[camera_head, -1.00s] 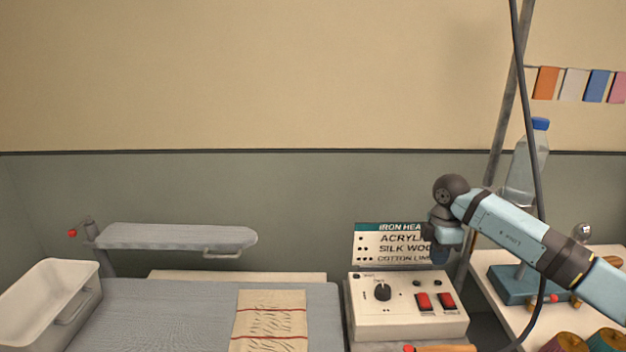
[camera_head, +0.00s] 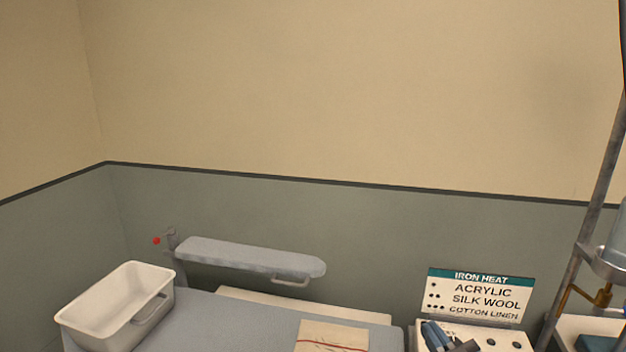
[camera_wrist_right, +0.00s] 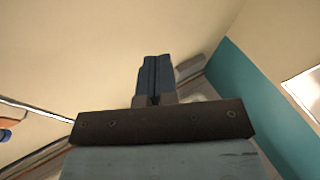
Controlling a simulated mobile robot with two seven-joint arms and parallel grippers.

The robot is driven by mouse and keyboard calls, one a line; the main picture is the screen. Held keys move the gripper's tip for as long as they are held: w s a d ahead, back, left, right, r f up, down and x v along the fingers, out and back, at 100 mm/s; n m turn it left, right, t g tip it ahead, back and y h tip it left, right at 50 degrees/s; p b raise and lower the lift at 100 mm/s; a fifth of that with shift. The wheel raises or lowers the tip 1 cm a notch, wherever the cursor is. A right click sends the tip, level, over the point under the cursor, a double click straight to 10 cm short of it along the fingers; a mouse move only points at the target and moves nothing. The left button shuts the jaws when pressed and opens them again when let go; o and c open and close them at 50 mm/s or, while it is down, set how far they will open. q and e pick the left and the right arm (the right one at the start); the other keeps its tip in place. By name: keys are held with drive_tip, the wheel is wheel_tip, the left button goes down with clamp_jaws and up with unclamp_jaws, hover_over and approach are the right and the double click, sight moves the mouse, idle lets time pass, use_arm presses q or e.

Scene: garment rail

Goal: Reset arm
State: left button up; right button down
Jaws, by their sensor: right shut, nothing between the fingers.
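My right gripper (camera_head: 437,338) shows at the bottom edge of the head view, in front of the white control box (camera_head: 498,340). Its two blue-grey fingers are together and empty. In the right wrist view the gripper (camera_wrist_right: 154,75) also shows with its fingers side by side and nothing between them. Most of my right arm is out of the head view. My left gripper is not in view.
An iron heat sign (camera_head: 479,296) stands behind the control box. A padded sleeve board (camera_head: 250,257), a white bin (camera_head: 112,310) and a folded cloth (camera_head: 331,338) are to the left. A metal pole (camera_head: 590,205) rises at the right. The wall above is bare.

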drive_tip(key=s+d+f+m+g+h, duration=0.3)
drive_tip(key=s+f+g+h, duration=0.1)
drive_tip(key=s+f, duration=0.2)
drive_tip(key=s+d+f+m+g+h, duration=0.3)
drive_tip(key=s+d+f+g+h, duration=0.1)
drive_tip(key=s+f, duration=0.2)
drive_tip(key=s+a+f+n+g+y, duration=0.1)
drive_tip(key=s+f+g, duration=0.25)
drive_tip(key=s, duration=0.35)
drive_tip(key=s+f+n+g+y, duration=0.1)
drive_tip(key=s+f+g, duration=0.1)
drive_tip(key=s+g, duration=0.45)
drive_tip(key=w+a+f+t+y, duration=0.1)
drive_tip(key=w+a+f+t, duration=0.1)
drive_tip(key=f, duration=0.4)
drive_tip(key=w+a+f+t+y, duration=0.1)
drive_tip(key=w+a+f+t, duration=0.1)
drive_tip(key=a+f+t, duration=0.3)
drive_tip(key=shift+f+n+t+y, duration=0.4)
drive_tip(key=shift+f+t, duration=0.5)
drive_tip(key=shift+t, duration=0.2)
